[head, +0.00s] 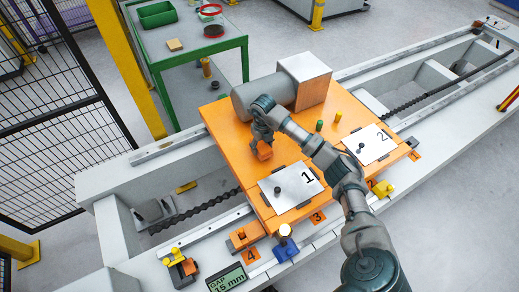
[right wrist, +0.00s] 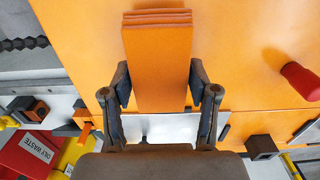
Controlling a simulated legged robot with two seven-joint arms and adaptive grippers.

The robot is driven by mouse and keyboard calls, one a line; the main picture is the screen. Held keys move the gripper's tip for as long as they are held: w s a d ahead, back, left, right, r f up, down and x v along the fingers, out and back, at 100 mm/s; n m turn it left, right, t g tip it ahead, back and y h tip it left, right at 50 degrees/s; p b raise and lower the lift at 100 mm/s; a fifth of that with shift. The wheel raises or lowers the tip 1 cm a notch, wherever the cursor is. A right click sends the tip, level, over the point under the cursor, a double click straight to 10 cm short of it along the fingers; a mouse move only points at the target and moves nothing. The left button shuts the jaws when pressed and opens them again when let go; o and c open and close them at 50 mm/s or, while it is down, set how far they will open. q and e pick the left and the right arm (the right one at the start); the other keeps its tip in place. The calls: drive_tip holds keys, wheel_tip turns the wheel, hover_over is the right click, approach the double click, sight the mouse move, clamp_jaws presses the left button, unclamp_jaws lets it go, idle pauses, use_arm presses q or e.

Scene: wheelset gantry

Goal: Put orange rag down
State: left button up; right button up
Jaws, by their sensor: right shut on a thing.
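The orange rag (head: 264,151) is a folded block in my right gripper (head: 262,136), over the orange table top (head: 225,135) beside the grey cylinder. In the right wrist view the rag (right wrist: 160,65) shows its folded layers at the far end. The fingers of my right gripper (right wrist: 160,88) are shut on its two sides. I cannot tell whether the rag touches the orange surface. My left gripper is not in view.
White plate 1 (head: 284,190) and plate 2 (head: 371,148) lie on the orange top. A grey motor-like cylinder (head: 262,96) with a pale block (head: 304,78) stands behind. An oily waste bin (right wrist: 38,152) shows in the wrist view, and a red knob (right wrist: 300,80) at right.

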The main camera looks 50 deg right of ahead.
wheel_tip(320, 180, down, 2)
drive_tip(key=shift+a, duration=0.1)
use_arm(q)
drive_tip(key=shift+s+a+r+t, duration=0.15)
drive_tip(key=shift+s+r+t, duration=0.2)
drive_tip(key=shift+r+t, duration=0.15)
use_arm(e)
drive_tip(key=shift+r, duration=0.1)
drive_tip(key=o, duration=1.5)
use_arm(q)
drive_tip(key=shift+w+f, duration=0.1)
use_arm(e)
drive_tip(key=shift+o, duration=0.2)
